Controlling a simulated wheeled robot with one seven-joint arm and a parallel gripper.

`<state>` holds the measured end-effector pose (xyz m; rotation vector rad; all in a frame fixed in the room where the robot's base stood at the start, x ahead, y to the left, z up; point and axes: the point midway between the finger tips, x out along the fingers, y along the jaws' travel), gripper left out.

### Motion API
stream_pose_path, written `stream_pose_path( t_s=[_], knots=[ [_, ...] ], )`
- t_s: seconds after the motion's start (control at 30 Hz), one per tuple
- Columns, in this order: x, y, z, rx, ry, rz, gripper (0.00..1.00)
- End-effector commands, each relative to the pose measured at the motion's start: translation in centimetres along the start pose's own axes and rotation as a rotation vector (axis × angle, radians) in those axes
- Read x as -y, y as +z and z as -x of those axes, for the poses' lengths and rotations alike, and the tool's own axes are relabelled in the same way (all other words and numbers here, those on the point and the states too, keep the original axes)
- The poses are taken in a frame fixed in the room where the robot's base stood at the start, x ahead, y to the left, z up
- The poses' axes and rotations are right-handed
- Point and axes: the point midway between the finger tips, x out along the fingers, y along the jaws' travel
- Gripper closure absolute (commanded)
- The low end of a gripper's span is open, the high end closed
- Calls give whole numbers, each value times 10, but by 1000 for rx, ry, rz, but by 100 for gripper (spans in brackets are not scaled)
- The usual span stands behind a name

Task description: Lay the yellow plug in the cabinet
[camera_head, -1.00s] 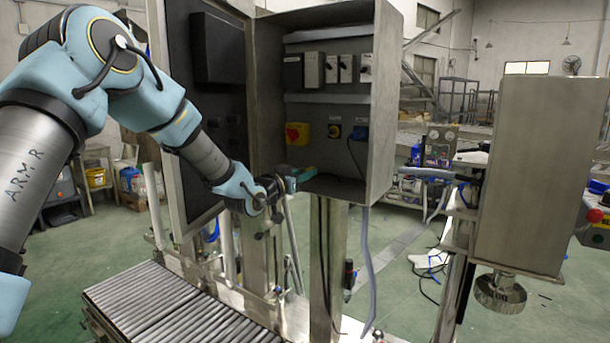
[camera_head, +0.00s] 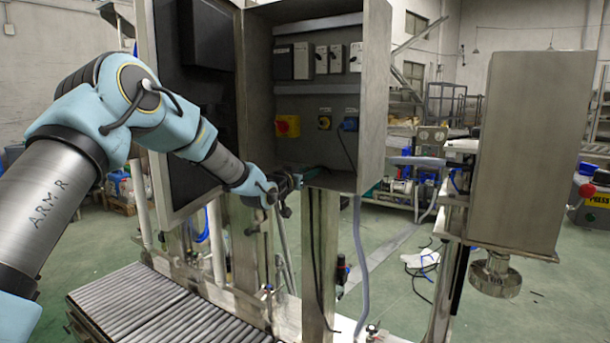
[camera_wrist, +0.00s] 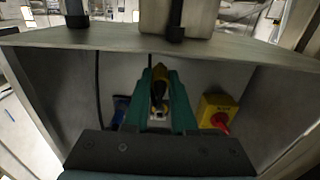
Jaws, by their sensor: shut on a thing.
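The grey cabinet (camera_head: 376,120) stands open in the middle of the head view, its door swung to the left. My gripper (camera_head: 314,173) reaches in from the left, low at the cabinet's open front, just above its floor. In the wrist view its green fingers (camera_wrist: 160,90) point into the cabinet and are shut on the yellow plug (camera_wrist: 160,84), a small yellow and black piece. The plug does not show clearly in the head view. I cannot tell whether it touches the cabinet floor.
On the cabinet's back panel are a red and yellow switch (camera_head: 287,126), a yellow and black fitting (camera_head: 324,122) and a blue socket (camera_head: 350,124). A thin black cable hangs there. A roller conveyor (camera_head: 150,305) lies below. A steel box (camera_head: 530,150) stands to the right.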

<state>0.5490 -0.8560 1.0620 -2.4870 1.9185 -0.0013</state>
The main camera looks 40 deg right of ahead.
Motion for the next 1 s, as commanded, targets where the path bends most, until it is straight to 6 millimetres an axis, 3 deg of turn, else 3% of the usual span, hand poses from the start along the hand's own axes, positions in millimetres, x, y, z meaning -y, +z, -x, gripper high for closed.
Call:
stream_pose_path(
  t_s=[0.5,0.97,1.0],
  knots=[
    [0,20,-39,-1,0,1,100],
    [0,21,-44,0,0,0,100],
    [0,21,-44,0,0,0,73]
  ],
)
